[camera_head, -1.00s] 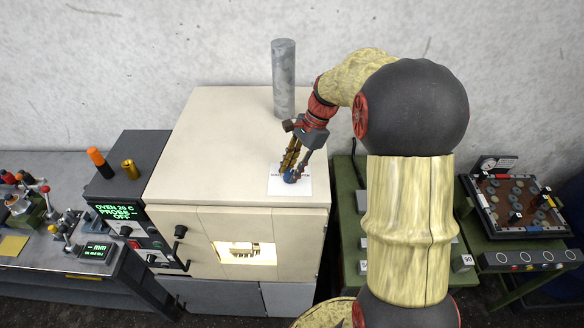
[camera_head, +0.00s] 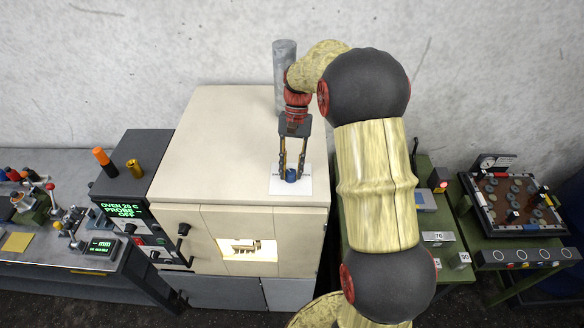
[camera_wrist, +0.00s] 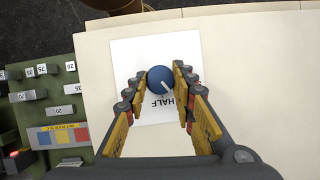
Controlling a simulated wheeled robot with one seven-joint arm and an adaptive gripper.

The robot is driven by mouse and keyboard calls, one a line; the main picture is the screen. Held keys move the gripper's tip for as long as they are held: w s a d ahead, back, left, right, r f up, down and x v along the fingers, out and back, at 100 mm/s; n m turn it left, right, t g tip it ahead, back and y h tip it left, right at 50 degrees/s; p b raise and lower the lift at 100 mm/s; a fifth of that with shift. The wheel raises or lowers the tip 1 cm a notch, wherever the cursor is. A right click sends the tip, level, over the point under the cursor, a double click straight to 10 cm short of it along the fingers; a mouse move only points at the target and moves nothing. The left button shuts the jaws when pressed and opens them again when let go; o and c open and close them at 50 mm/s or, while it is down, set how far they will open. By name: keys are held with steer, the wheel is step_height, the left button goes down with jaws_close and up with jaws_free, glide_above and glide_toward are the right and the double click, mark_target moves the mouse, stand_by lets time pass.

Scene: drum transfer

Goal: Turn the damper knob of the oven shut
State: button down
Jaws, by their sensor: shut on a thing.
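The damper knob (camera_wrist: 160,79) is a small round blue knob with a white pointer line. It stands on a white label plate (camera_wrist: 128,62) on top of the cream oven (camera_head: 215,140). In the wrist view the word HALF shows on the plate beside the knob, upside down, and the pointer slants toward it. Other markings are hidden by my gripper. My gripper (camera_wrist: 161,82) points down over the plate with one finger on each side of the knob, shut on it. The knob (camera_head: 291,176) also shows between the fingertips in the head view.
A grey flue pipe (camera_head: 284,65) rises from the oven's back, close to my wrist. A dark control box (camera_head: 125,180) with an orange and a brass piece on top stands left. A green bench (camera_wrist: 60,110) with labelled blocks lies beside the oven. The oven top's left half is clear.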

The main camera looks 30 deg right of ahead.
steer(key=n+h, duration=0.1)
steer(key=n, duration=0.2)
steer(key=shift+w+a+n+g, duration=0.1)
steer(key=shift+a+n+g, duration=0.05)
steer(key=shift+n+g, duration=0.2)
steer(key=shift+n+h, duration=0.8)
steer(key=shift+n, duration=0.95)
steer(key=c, duration=1.5)
jaws_free()
steer(key=shift+g, duration=0.25)
steer(key=v, duration=1.2)
steer(key=shift+a, duration=0.1)
